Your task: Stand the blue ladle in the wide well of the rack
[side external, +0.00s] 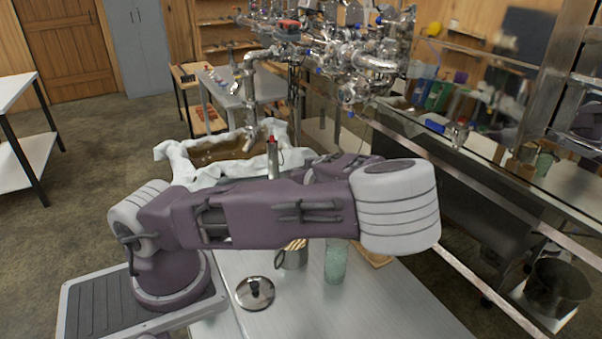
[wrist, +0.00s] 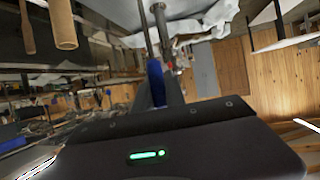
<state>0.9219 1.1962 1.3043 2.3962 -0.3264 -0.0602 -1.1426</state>
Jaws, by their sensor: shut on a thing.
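My gripper (wrist: 158,92) shows in the wrist view, shut on a narrow blue piece, which I take to be the handle of the blue ladle (wrist: 155,69). A thin metal rod runs up from the blue piece toward the top of the picture. The ladle's bowl is not visible. In the side external view my arm hides the gripper and the ladle. The rack is not clearly seen; only a small tan wooden edge (side external: 378,259) shows under my arm, and I cannot tell whether it belongs to the rack. Its wide well is hidden.
On the metal table (side external: 300,318) stand a green textured tumbler (side external: 335,263), a metal mug (side external: 293,258) and a round lid with a dark knob (side external: 255,294). A red-topped cylinder (side external: 272,158) stands behind my arm. Wooden rods (wrist: 63,24) hang into the wrist view's upper left.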

